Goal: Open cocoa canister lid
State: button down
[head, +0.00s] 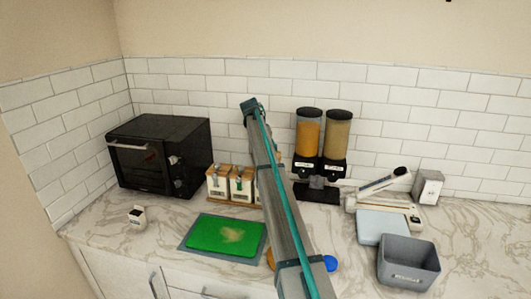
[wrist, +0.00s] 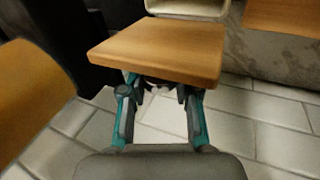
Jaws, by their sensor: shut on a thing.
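In the wrist view, a square wooden lid (wrist: 165,48) lies just beyond the fingers of my gripper (wrist: 160,88). The fingers are shut at its near underside; the exact grip point is hidden under the lid. A pale rim of a canister (wrist: 188,8) shows past the far edge of the lid. In the head view, white canisters with wooden tops (head: 217,183) (head: 241,186) stand in a row on the counter. My arm hides part of the row and my gripper. I cannot read which label says cocoa.
Other wooden tops (wrist: 30,95) (wrist: 285,17) flank the lid closely. A black oven (head: 150,155) stands left, two dispensers (head: 308,132) (head: 338,135) right. A green board (head: 226,234) lies in front.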

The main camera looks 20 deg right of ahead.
dwell(0.3)
jog(key=c, duration=0.9)
grip_release()
jog(key=shift+o, duration=0.2)
jog(key=v, duration=1.2)
